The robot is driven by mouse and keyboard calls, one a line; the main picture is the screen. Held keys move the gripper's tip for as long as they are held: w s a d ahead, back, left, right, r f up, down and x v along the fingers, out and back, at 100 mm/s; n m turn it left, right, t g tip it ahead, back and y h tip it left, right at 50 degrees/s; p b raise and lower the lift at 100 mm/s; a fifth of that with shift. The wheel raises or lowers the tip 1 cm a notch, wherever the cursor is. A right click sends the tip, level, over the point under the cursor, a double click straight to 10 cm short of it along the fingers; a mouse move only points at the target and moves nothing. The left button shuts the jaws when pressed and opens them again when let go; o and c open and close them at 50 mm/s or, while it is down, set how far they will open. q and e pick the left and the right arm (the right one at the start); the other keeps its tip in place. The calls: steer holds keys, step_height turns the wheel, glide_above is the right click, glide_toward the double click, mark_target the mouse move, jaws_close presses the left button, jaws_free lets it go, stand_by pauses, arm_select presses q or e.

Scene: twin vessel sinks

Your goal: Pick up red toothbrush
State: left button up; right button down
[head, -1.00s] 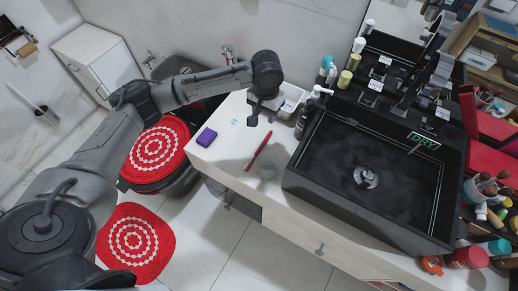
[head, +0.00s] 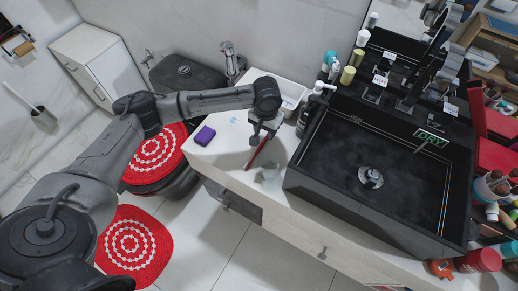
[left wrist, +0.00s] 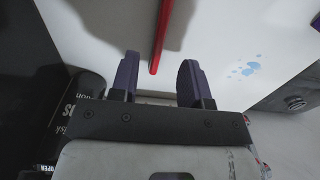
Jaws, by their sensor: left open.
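The red toothbrush (head: 257,152) lies on the pale counter, left of the black sink, its upper part hidden under my left gripper in the head view. My left gripper (head: 256,140) is above the brush and points down at it. In the left wrist view the red toothbrush (left wrist: 160,35) runs from the top edge to a point between the two purple fingertips (left wrist: 157,75). The fingers are open with a gap on both sides of the brush. My right gripper is not in view.
A purple block (head: 204,135) lies on the counter's left.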

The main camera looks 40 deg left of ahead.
mark_target(265, 139)
arm_select(q)
step_height(265, 139, down, 4)
steer(key=shift+s+d+r+b, duration=0.1)
steer(key=shift+b, duration=0.6)
jaws_close()
